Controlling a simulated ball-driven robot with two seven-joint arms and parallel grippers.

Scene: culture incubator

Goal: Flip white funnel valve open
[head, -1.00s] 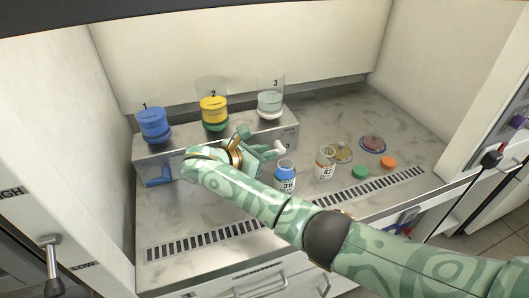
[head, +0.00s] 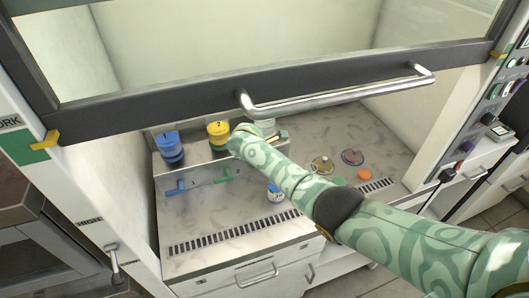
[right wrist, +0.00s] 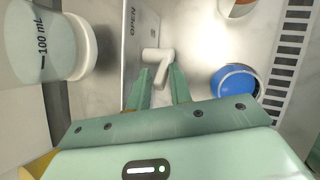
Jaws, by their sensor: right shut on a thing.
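The white funnel (head: 264,127), marked 100 mL, is partly hidden by my right arm in the head view; it also shows in the right wrist view (right wrist: 50,45). Its white valve handle (right wrist: 158,57) is an L-shaped lever on the metal block's front, near the printed word OPEN. My right gripper (right wrist: 161,88) is shut on this handle, with a green finger on each side of it. In the head view the handle is hidden or too small to make out. My left gripper is out of view.
Blue (head: 171,150) and yellow (head: 219,133) funnels stand left on the metal block, above blue (head: 176,187) and green (head: 225,175) valve handles. A blue-capped bottle (head: 275,193) stands below my arm. Dishes lie right. The sash's bar handle (head: 340,98) crosses above.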

